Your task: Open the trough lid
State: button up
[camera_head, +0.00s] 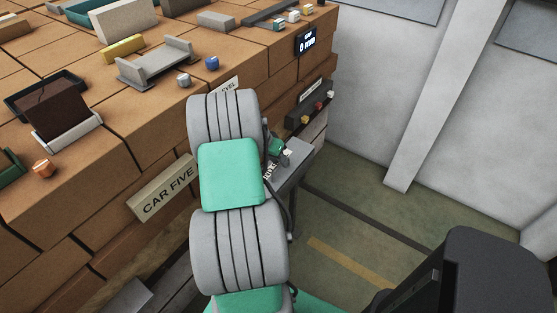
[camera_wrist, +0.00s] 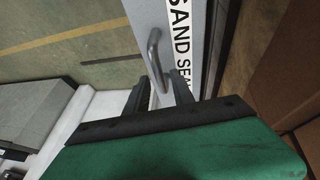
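The trough lid (camera_wrist: 138,14) is a grey panel in the wrist view, with a white label reading "SAND SEAL" in black. A curved metal handle (camera_wrist: 154,48) stands up from it beside the label. My gripper (camera_wrist: 163,82) is open, its two dark fingers apart at the near end of the handle. The handle's lower end lies between the fingers in the picture; I cannot tell whether they touch it. In the head view the grey trough (camera_head: 297,165) shows beyond my arm, low beside the brick stack. My arm hides much of it there.
A brick structure (camera_head: 110,150) fills the left, with trays and small blocks on top and a "CAR FIVE" sign (camera_head: 163,189) on its side. A dark shelf with colored knobs (camera_head: 310,110) is above the trough. Open green floor (camera_head: 370,215) lies to the right.

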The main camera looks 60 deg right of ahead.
grip_shut()
dwell(1.2)
